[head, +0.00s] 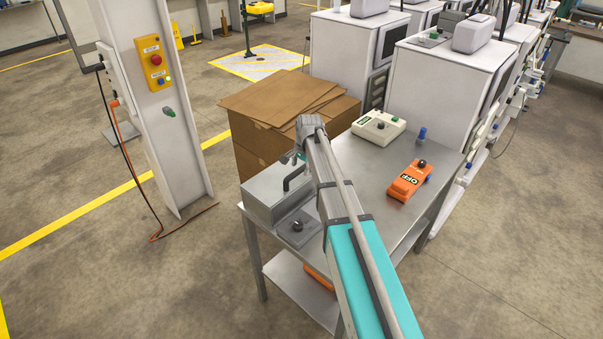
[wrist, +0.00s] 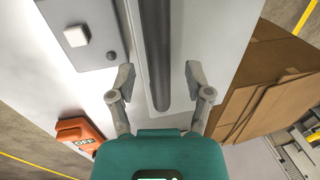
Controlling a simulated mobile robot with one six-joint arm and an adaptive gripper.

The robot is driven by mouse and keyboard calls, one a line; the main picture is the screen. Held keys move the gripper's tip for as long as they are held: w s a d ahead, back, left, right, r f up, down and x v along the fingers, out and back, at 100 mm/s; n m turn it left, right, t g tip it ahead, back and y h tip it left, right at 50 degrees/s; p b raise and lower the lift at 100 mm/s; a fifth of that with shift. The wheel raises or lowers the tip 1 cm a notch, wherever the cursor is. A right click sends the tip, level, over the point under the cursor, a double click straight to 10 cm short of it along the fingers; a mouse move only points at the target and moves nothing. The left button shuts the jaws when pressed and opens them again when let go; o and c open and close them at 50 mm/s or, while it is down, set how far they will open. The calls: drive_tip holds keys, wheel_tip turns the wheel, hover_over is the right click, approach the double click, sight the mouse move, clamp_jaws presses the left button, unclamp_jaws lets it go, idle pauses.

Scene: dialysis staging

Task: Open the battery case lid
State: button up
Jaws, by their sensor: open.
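The battery case appears to be the grey metal box (head: 268,199) at the left end of the steel table. Its lid looks shut, with a dark bar handle (head: 299,177) on top. My gripper (head: 291,158) is just above the box, partly hidden by my arm. In the wrist view my gripper (wrist: 158,80) is open and empty, with one finger on each side of the dark handle (wrist: 155,45). The fingers do not visibly hold it; the exact gap in height cannot be told. The lid's pale top (wrist: 205,35) fills the middle of that view.
A grey plate with a knob (head: 297,229) lies in front of the box; it also shows in the wrist view (wrist: 82,32). Cardboard (head: 285,100) is stacked behind. A cream box (head: 378,127) and an orange "OFF" box (head: 409,181) stand on the steel table (head: 385,222).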

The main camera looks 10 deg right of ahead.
drive_tip(key=shift+f, duration=0.45)
drive_tip(key=shift+c, duration=0.2)
clamp_jaws()
